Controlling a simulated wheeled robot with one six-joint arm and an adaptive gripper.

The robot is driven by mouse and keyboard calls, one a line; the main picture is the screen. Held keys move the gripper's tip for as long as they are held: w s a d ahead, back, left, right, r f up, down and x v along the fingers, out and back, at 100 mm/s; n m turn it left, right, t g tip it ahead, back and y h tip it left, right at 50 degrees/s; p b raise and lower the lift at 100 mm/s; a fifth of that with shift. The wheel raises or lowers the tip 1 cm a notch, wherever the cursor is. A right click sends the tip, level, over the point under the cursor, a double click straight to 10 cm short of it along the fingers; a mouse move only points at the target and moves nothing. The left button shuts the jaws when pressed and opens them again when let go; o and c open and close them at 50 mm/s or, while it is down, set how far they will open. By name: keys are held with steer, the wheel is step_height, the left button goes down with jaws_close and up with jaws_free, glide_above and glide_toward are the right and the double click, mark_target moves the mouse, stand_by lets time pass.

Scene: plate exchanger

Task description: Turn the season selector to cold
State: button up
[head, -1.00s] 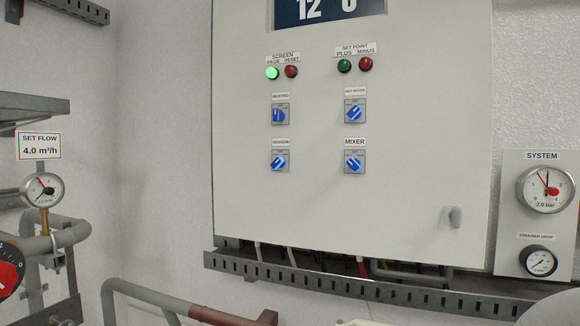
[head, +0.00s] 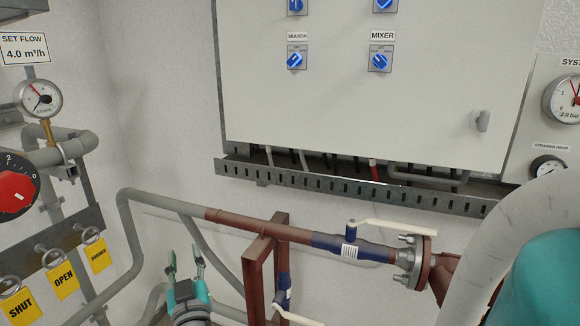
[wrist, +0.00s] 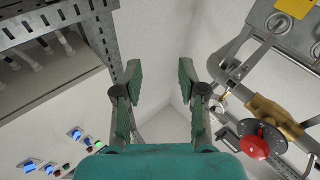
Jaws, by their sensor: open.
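The season selector (head: 295,61) is a blue knob on a small grey plate, under a SEASON label on the pale control cabinet (head: 430,115). The knob is turned at a slant; its plate lettering is too small to read. My gripper (head: 184,262) is in the lower part of the head view, well below the selector and apart from it. In the wrist view my gripper (wrist: 160,80) is open and empty, with its fingers wide apart. Several blue selectors show tilted at the lower left there, and I cannot tell which one is the season selector.
The mixer selector (head: 380,60) sits to the right. A slotted rail (head: 340,184) with cables runs under the cabinet. A brown pipe (head: 265,228) with a blue valve (head: 350,245) crosses below it. A gauge (head: 40,97) and a red knob (head: 14,190) are at the left.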

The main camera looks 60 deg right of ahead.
mark_target(291, 62)
steer(key=s+d+r+m+g+h, duration=0.1)
steer(key=d+r+m+g+h, duration=0.35)
steer(key=r, duration=0.45)
steer(key=d+r+m+g+h, duration=0.3)
steer(key=r+m, duration=0.2)
steer(key=r, duration=0.5)
steer(key=s+d+r+m+g, duration=0.2)
steer(key=s+r+m+g, duration=0.45)
steer(key=r, duration=0.25)
steer(key=s+d+r+m+g, duration=0.2)
steer(key=s+r+m+g, duration=0.35)
steer(key=r+m, duration=0.2)
steer(key=shift+n+y, duration=0.25)
steer(key=shift+n, duration=0.2)
steer(key=x, duration=1)
steer(key=shift+w+d+r, duration=0.1)
steer(key=shift+d+r, duration=0.1)
steer(key=shift+d, duration=0.05)
jaws_close()
